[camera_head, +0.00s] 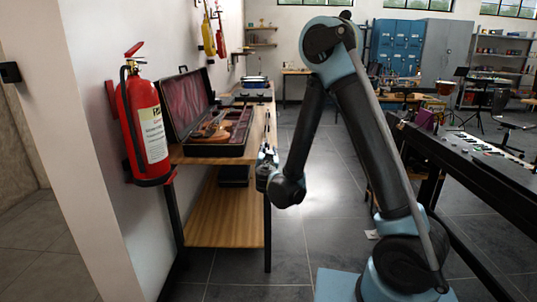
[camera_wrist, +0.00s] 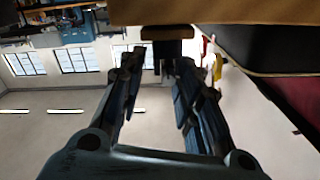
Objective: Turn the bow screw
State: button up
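An open instrument case (camera_head: 178,138) with dark red lining lies on the wooden table, with a brown violin (camera_head: 212,128) inside. I cannot make out the bow or its screw in the head view. My gripper (camera_head: 267,150) is beside the table's right edge, right of the case. In the wrist view my gripper (camera_wrist: 157,62) has its two dark fingers apart, with a gap between the tips. A small brown and dark block (camera_wrist: 167,34) shows beyond that gap; I cannot tell what it is. Part of the dark case (camera_wrist: 262,38) shows at upper right.
The wooden table (camera_head: 195,160) has a lower shelf (camera_head: 225,215) and dark legs. A red fire extinguisher (camera_head: 142,128) hangs on the wall at left. A keyboard (camera_head: 487,150) stands at right. The grey floor (camera_head: 325,225) between is partly clear.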

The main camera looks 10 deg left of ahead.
jog(key=shift+s+a, duration=0.25)
jog(key=shift+a, duration=0.1)
grip_shut()
jog(key=n, duration=2.1)
jog(key=shift+a, duration=0.1)
jog(key=shift+f, duration=0.1)
dwell(0.4)
grip_release()
